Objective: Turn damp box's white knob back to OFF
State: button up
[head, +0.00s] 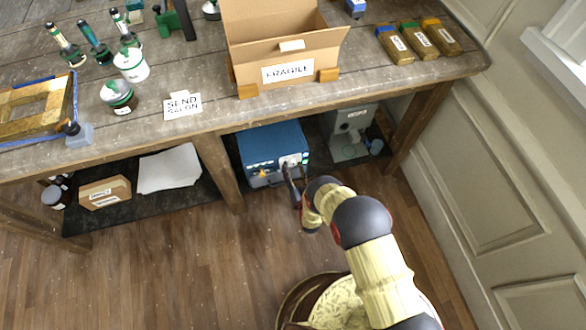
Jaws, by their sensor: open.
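The damp box seems to be the blue box (275,147) on the low shelf under the table. Its front panel carries small markings and a pale patch. The white knob (289,160) appears to be that pale patch on the right of the panel; it is too small to read its setting. My gripper (288,170) is at the right part of the panel, its dark open fingers close to the knob. I cannot tell whether they touch it. My arm reaches in from the lower right, and the gripper hides part of the panel.
A grey-green device (349,134) stands right of the blue box on the shelf. A table leg (217,172) is to its left and another (408,131) to the right. The tabletop (205,68) overhangs the shelf and holds an open FRAGILE carton (284,50).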

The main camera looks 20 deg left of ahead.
jog(key=shift+c, duration=1.2)
jog(key=c, duration=0.9)
